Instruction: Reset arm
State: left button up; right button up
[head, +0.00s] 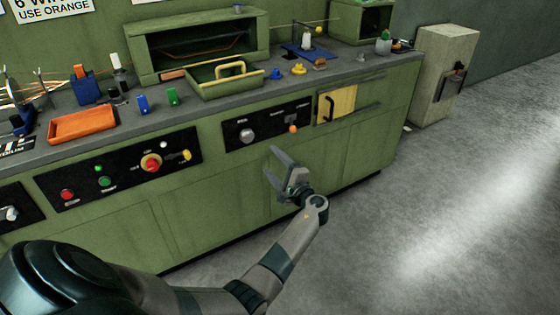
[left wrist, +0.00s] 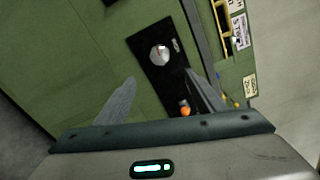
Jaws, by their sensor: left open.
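My left gripper (head: 279,173) is open and empty in front of the green cabinet, just below a black control panel (head: 268,127). The panel carries a silver knob (head: 247,136) and an orange-tipped lever (head: 292,128). In the left wrist view, the open fingers of my left gripper (left wrist: 160,92) point at the cabinet front. The silver knob (left wrist: 159,55) shows beyond and between the fingers, and the orange tip (left wrist: 185,111) shows close by the right finger. My right gripper is in neither view.
The green bench (head: 220,185) fills the left and middle. Its top holds an orange tray (head: 83,125), a green tray with a yellow handle (head: 224,89) and several small items. A yellow door (head: 337,104) is on the front. The grey floor (head: 450,210) is clear at right.

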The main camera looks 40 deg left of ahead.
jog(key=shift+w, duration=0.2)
pick_arm(q)
jog(key=s+d+f+h+p, duration=0.2)
jog(key=s+d+f+h, duration=0.25)
jog(key=f, duration=0.55)
jog(key=s+d+f+h+p, duration=0.1)
jog(key=s+d+f+h, duration=0.2)
jog(key=s+d+f, duration=0.5)
jog(key=s+d+f+h+p, duration=0.2)
jog(key=s+f+h, duration=0.1)
jog(key=f, duration=0.9)
jog(key=s+d+f+n+h+p, duration=0.1)
jog(key=s+d+f+n+h, duration=0.1)
jog(key=s+d, duration=0.3)
jog(key=s+d+f+n+g+h+p, duration=0.1)
jog(key=s+d+f+n+h, duration=0.1)
jog(key=s, duration=1.1)
jog(key=s+d+f+n+h+p, duration=0.1)
jog(key=s+d+f+h, duration=0.2)
jog(key=s+d, duration=0.6)
notch_tip(320, 180, down, 3)
jog(key=shift+r+n+g, duration=0.1)
jog(key=shift+n+g, duration=0.2)
jog(key=shift+n, duration=0.1)
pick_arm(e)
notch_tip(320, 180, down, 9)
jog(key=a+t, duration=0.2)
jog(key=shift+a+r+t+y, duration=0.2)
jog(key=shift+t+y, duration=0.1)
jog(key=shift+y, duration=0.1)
